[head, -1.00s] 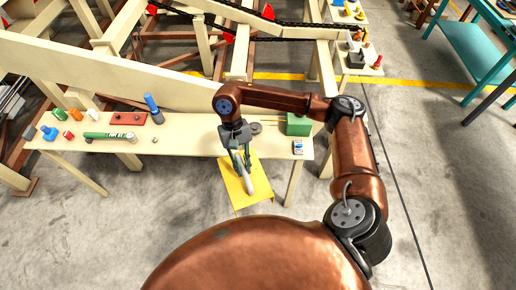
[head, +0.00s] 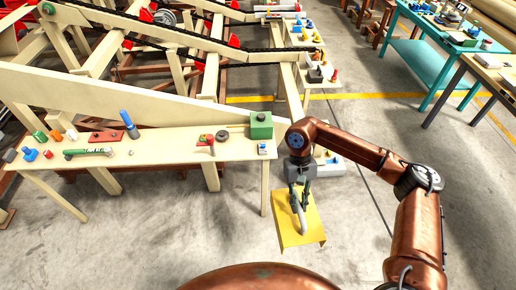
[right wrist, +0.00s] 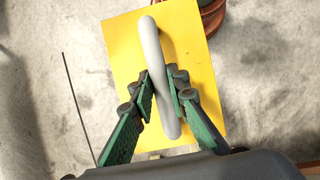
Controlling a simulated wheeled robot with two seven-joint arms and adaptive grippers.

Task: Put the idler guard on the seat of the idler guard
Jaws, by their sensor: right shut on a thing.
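The idler guard looks to be the yellow plate (head: 290,232) with a grey bar handle. My right gripper (head: 300,188) is shut on that handle and holds the guard in the air, off the right end of the cream bench. In the right wrist view, the green-and-black fingers (right wrist: 160,95) sit on both sides of the handle, over the yellow plate (right wrist: 195,60). The seat of the idler guard cannot be made out for sure. My left gripper is not in view.
The cream bench (head: 235,150) carries a green box (head: 261,125), a red plate (head: 105,137) and several small tools. Behind it stands the conveyor frame (head: 150,40) with dark chains and red parts. A teal table (head: 435,50) stands far right. The floor between is clear.

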